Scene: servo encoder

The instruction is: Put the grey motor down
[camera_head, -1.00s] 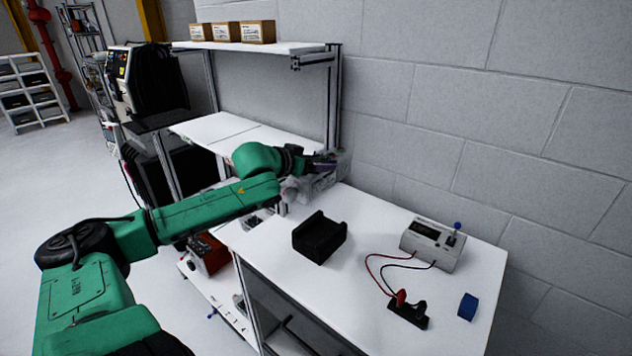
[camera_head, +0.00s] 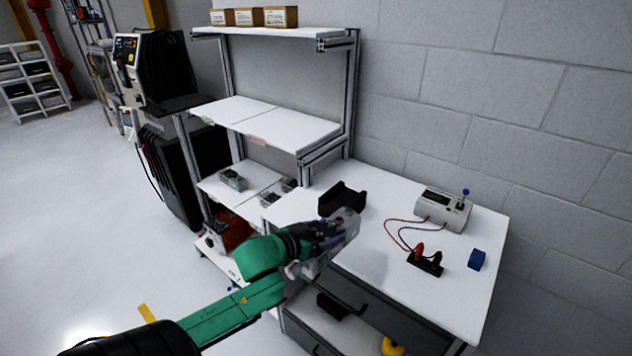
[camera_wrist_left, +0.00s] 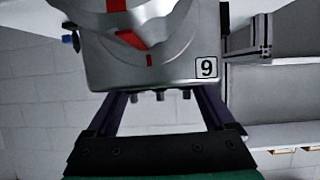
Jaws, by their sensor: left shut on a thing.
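The grey motor (camera_wrist_left: 150,50) fills the top of the left wrist view, with red marks and a label reading 9. In the head view the motor (camera_head: 345,226) shows partly, in front of the black cradle. My left gripper (camera_head: 328,236) is shut on it near the table's left front edge. Its fingers also show in the left wrist view (camera_wrist_left: 160,108), on both sides of the motor's underside. I cannot tell any gap between motor and table (camera_head: 390,290). The black cradle (camera_head: 341,196) stands on the table, partly hidden by the motor. My right gripper is not in view.
A grey meter (camera_head: 443,210) with red and black leads stands at the back right. A black block (camera_head: 425,264) holds the lead ends. A blue piece (camera_head: 477,260) lies at the right. Shelves (camera_head: 280,125) stand at the left. The table's front middle is clear.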

